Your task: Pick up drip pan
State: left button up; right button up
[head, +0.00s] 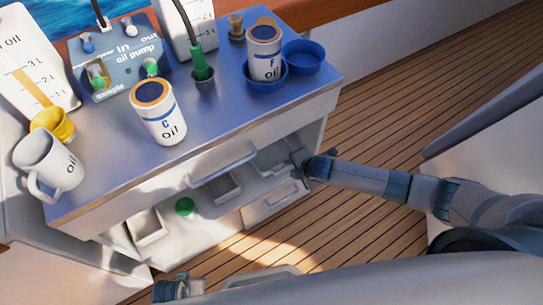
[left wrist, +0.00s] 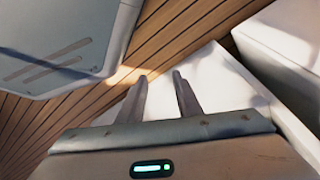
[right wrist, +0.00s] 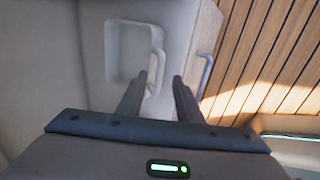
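No pan is marked by name; the closest match is a pale rectangular pan (head: 272,158) with a raised rim, low at the right end of the cabinet. In the right wrist view this appears to be the pale recessed shape (right wrist: 128,48) with a bar handle (right wrist: 158,66). My right gripper (right wrist: 161,77) is open, its fingertips pointing at that handle; contact cannot be judged. In the head view my right gripper (head: 298,160) is beside the pan, its fingers small. My left gripper (left wrist: 160,74) is open and empty, away from the pan, with part showing at the bottom (head: 178,287).
The counter (head: 215,110) above carries an oil pump (head: 125,60), oil filters (head: 158,112), blue dishes (head: 303,57) and a mug (head: 50,165). A drawer handle (head: 222,165) projects nearby. Other open bins (head: 147,228) sit lower left. Plank floor (head: 390,100) is clear at right.

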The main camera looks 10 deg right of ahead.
aim_at(288, 168)
jog(key=shift+d+x, duration=0.2)
jog(key=shift+x, duration=0.9)
jog(key=shift+w+a+f, duration=0.15)
jog(key=shift+w+f, duration=0.25)
jog(key=shift+f, duration=0.1)
pick_arm(q)
jog(key=shift+v, duration=0.75)
